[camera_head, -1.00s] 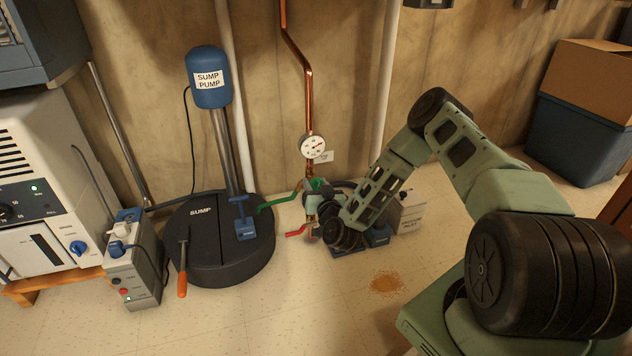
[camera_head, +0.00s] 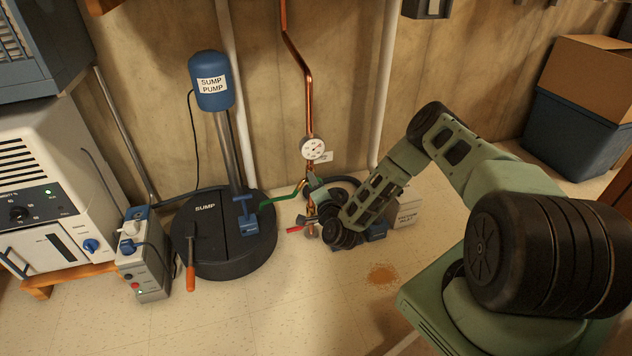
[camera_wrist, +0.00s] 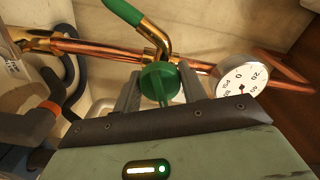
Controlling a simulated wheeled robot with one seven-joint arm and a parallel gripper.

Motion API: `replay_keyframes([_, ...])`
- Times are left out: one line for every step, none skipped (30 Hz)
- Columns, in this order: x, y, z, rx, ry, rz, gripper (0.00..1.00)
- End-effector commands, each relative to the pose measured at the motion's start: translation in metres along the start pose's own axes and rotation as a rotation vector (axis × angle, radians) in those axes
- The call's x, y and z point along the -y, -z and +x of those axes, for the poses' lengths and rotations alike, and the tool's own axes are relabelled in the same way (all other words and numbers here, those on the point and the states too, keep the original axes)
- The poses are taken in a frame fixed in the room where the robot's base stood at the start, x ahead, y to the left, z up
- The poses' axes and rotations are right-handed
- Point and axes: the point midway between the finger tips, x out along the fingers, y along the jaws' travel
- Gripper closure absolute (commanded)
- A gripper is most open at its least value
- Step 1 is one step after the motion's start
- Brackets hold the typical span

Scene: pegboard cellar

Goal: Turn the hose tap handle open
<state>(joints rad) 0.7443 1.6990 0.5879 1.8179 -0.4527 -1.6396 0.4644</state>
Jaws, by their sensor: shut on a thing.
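The tap's round green handle (camera_wrist: 158,80) sits between the two grey fingers of my gripper (camera_wrist: 161,88) in the wrist view, and the fingers are shut on it. It is on brass and copper pipework (camera_wrist: 100,51). In the head view my gripper (camera_head: 312,228) reaches the low end of the copper pipe, and my wrist hides most of the held handle there.
A pressure gauge (camera_head: 313,148) on the copper pipe stands close above my gripper and also shows at the right in the wrist view (camera_wrist: 240,76). The black sump lid (camera_head: 228,255) with its blue pump (camera_head: 211,82) is to the left. Floor in front is clear except a brown stain (camera_head: 383,274).

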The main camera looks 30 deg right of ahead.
Motion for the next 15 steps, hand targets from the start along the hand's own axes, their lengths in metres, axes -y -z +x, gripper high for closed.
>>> replay_keyframes([0.0004,0.0005,-0.0009,-0.001,-0.003,0.044,0.81])
replay_keyframes([0.0004,0.0006,-0.0009,-0.001,-0.003,0.071,0.81])
replay_keyframes([0.0002,0.0006,-0.0009,0.000,-0.003,0.105,0.81])
replay_keyframes([0.0000,0.0005,-0.0009,0.000,-0.003,0.129,0.81])
replay_keyframes([-0.0002,0.0004,-0.0010,0.000,-0.003,0.153,0.81])
replay_keyframes([-0.0005,0.0002,-0.0010,0.000,-0.004,0.184,0.81])
replay_keyframes([-0.0006,0.0002,-0.0010,0.000,-0.004,0.206,0.81])
replay_keyframes([-0.0006,0.0001,-0.0009,0.000,-0.004,0.226,0.81])
replay_keyframes([-0.0005,0.0001,-0.0008,0.000,-0.003,0.253,0.81])
replay_keyframes([-0.0004,0.0001,-0.0007,0.000,-0.003,0.272,0.81])
replay_keyframes([-0.0003,0.0001,-0.0007,0.000,-0.002,0.289,0.81])
replay_keyframes([-0.0003,0.0001,-0.0007,0.000,-0.002,0.312,0.81])
replay_keyframes([-0.0004,0.0001,-0.0007,-0.001,-0.002,0.326,0.81])
replay_keyframes([-0.0005,0.0001,-0.0008,-0.001,-0.002,0.340,0.81])
replay_keyframes([-0.0008,0.0001,-0.0008,-0.001,-0.003,0.357,0.81])
